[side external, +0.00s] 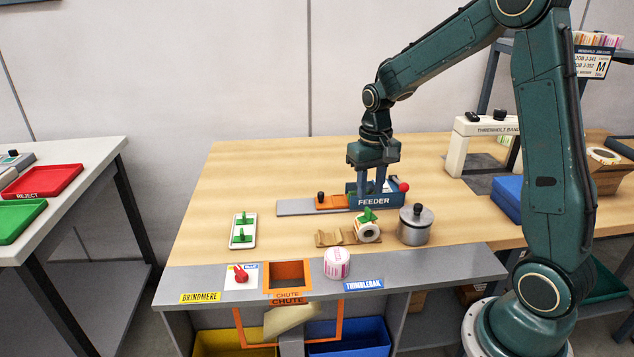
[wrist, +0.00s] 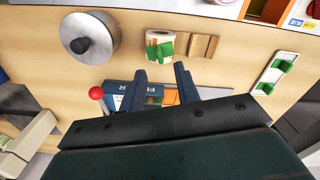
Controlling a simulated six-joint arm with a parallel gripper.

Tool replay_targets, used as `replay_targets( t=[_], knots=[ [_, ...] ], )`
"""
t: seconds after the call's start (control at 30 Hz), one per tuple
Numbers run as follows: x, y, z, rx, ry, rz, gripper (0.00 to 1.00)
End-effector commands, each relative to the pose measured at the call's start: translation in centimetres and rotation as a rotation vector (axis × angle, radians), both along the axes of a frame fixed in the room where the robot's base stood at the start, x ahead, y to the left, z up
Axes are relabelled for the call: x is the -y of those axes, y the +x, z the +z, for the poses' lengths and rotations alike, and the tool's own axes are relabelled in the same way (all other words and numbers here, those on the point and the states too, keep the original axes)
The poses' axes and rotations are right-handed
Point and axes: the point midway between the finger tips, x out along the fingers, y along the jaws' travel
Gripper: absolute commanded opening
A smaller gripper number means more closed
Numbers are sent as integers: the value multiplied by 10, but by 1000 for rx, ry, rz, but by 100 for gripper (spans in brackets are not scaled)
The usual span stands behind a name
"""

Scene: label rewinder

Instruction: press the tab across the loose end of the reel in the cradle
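A white reel (side external: 368,233) with an orange-brown core sits at the right end of the wooden cradle (side external: 330,239); it also shows in the wrist view (wrist: 152,38). A green tab (side external: 369,214) with a raised grip lies on top of the reel, also visible in the wrist view (wrist: 166,48). Whether it is pressed flat across the loose end, I cannot tell. My gripper (side external: 370,190) points down over the blue feeder (side external: 375,201), behind the reel. In the wrist view its fingers (wrist: 160,72) stand apart with nothing visible gripped. Green also shows at the feeder, partly hidden by the fingers.
A lidded metal pot (side external: 416,226) stands right of the reel. The feeder has a red knob (side external: 403,187). A white plate (side external: 243,231) with green pieces lies left. In front are the orange chute (side external: 288,273) and a pink-and-white roll (side external: 337,263). The table's back left is clear.

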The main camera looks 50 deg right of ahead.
Motion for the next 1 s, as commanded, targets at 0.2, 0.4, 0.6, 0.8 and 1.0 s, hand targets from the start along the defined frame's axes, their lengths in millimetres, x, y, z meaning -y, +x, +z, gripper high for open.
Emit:
replay_targets(
  t=[0.2, 0.4, 0.6, 0.8, 1.0],
  knots=[
    [0, 1, 39, 5, -1, 0, 32],
    [0, 1, 63, 4, -1, 0, 32],
    [0, 0, 73, 1, 0, 0, 32],
    [0, 0, 74, 2, -1, 1, 32],
    [-8, -6, 83, 23, -8, 21, 32]
  ],
)
